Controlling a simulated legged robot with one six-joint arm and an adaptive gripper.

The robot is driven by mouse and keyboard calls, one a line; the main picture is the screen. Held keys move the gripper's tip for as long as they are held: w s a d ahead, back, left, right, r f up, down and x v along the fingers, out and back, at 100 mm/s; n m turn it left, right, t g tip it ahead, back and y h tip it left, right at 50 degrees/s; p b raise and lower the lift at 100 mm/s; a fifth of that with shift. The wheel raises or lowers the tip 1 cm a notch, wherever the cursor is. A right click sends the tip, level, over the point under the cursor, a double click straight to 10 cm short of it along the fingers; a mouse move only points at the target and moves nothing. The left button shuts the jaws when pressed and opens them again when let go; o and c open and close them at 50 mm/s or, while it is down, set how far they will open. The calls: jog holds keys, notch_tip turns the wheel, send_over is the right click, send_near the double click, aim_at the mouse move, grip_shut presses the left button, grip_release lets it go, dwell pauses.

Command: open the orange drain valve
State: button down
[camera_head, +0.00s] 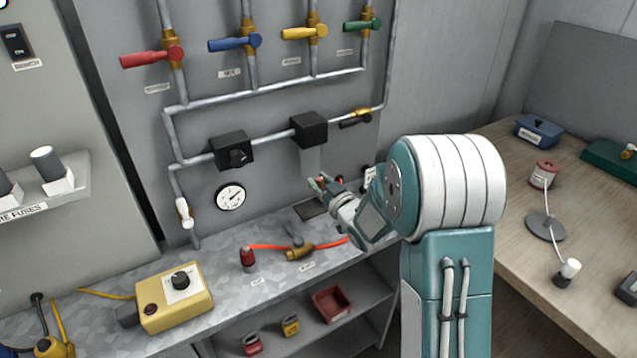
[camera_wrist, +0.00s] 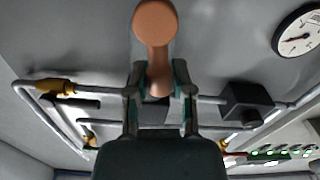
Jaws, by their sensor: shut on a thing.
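The orange valve handle (camera_wrist: 155,24) fills the upper middle of the wrist view, with a round knob end and a narrower stem. My gripper (camera_wrist: 159,84) is shut on the stem, one finger on each side. In the head view my gripper (camera_head: 322,188) is low in front of the grey wall panel, just above the bench and right of the gauge. There the handle is mostly hidden by my gripper and arm, with only small orange patches at the fingers. I cannot tell how far the handle is turned.
Red (camera_head: 152,56), blue (camera_head: 235,42), yellow (camera_head: 304,32) and green (camera_head: 362,25) valve handles are above. A gauge (camera_head: 230,197) and black boxes (camera_head: 309,130) are on the panel. The bench holds a yellow control box (camera_head: 172,297) and a brass fitting (camera_head: 300,252).

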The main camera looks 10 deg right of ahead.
jog(key=shift+w+d+m, duration=0.15)
jog(key=shift+d+m, duration=0.3)
jog(key=shift+m, duration=0.65)
jog(key=shift+c, duration=2.4)
grip_release()
jog(key=v, duration=1.2)
jog(key=shift+w+r, duration=0.1)
